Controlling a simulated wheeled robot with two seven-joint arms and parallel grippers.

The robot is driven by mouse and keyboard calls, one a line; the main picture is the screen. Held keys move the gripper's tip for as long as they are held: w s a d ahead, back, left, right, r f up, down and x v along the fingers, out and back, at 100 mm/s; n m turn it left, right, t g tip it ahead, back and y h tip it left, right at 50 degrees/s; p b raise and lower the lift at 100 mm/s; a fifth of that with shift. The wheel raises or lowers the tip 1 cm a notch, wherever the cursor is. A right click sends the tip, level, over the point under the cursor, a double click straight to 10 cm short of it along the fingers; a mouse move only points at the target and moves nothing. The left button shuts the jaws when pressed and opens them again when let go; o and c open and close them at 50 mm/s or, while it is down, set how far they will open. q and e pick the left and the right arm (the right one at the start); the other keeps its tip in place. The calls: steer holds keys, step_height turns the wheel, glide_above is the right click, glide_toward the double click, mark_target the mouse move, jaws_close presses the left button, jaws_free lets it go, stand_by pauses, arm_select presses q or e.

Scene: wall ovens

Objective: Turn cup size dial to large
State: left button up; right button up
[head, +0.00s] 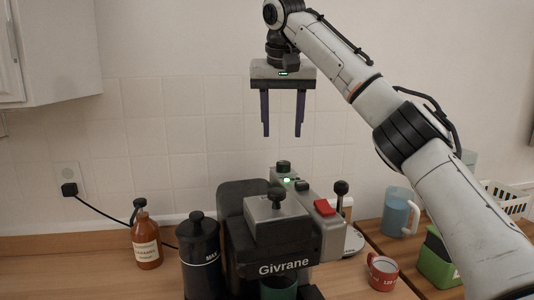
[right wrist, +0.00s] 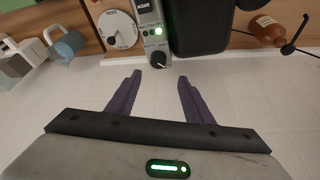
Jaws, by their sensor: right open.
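The coffee machine (head: 283,255), marked Givrane, stands on the counter. A small black dial (head: 284,167) sits on top of its grey panel, behind a green light; I take it as the cup size dial. In the right wrist view the dial (right wrist: 159,61) shows a white pointer line; its setting is too small to read. My right gripper (head: 283,132) points down, open and empty, above the dial and apart from it. In the right wrist view the dial lies just beyond and between the fingertips (right wrist: 159,76). My left gripper is not in view.
A black grinder-like canister (head: 200,260) and an orange-brown bottle (head: 146,240) stand left of the machine. A red cup (head: 381,272), a blue pitcher (head: 398,212) and a green box (head: 437,260) are at right. A tiled wall (head: 170,125) is behind.

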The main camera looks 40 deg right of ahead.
mark_target(284, 162)
steer(key=x, duration=0.8)
steer(key=shift+s+d+f, duration=0.2)
steer(key=shift+s, duration=0.1)
steer(key=shift+w+d+f, duration=0.15)
steer(key=shift+w+f, duration=0.05)
steer(key=shift+f, duration=0.35)
steer(key=c, duration=1)
